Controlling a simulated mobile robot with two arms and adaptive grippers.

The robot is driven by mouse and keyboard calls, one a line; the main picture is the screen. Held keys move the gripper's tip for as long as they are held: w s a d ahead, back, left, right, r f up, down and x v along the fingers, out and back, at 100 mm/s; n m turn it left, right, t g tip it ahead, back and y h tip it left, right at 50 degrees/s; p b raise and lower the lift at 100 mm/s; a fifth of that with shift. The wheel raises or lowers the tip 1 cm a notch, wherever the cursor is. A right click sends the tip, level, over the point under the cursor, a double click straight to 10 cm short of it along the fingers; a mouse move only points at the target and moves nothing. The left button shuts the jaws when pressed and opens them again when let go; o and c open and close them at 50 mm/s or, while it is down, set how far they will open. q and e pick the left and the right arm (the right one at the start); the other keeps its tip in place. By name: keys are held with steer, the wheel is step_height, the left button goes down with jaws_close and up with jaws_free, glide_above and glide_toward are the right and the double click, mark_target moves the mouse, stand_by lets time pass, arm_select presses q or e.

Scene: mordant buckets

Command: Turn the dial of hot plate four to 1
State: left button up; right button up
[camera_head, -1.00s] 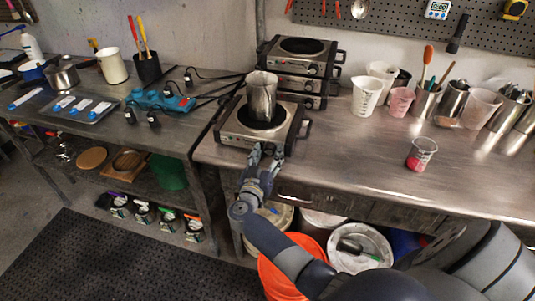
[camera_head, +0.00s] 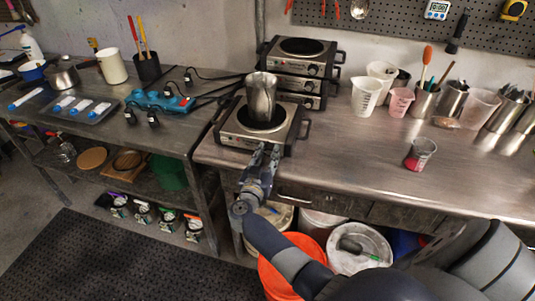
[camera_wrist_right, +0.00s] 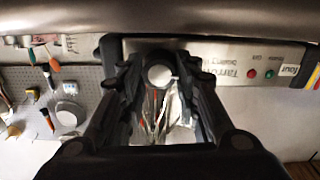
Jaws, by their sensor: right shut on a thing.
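The hot plate with a steel beaker on it is hot plate four (camera_head: 228,134), at the left end of the steel bench. Its front panel shows in the right wrist view (camera_wrist_right: 232,74), upside down, with a "four" tag (camera_wrist_right: 289,70) and red and green lights. My right gripper (camera_head: 266,149) is at the front of this hot plate. Its fingers are shut on the round dial (camera_wrist_right: 158,73), seen between them in the wrist view. The dial's setting cannot be read. My left gripper is not in view.
The steel beaker (camera_head: 262,94) stands upright on the plate. Stacked hot plates (camera_head: 301,66) stand behind it. Beakers and tool cups are to the right, with a small beaker of red contents (camera_head: 420,154). An orange bucket (camera_head: 282,280) is below the bench.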

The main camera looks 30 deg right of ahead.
steer(key=m, duration=0.3)
steer(key=shift+p, duration=0.3)
steer(key=shift+m, duration=1.3)
steer(key=shift+f, duration=0.1)
steer(key=o, duration=1.1)
steer(key=shift+c, duration=0.2)
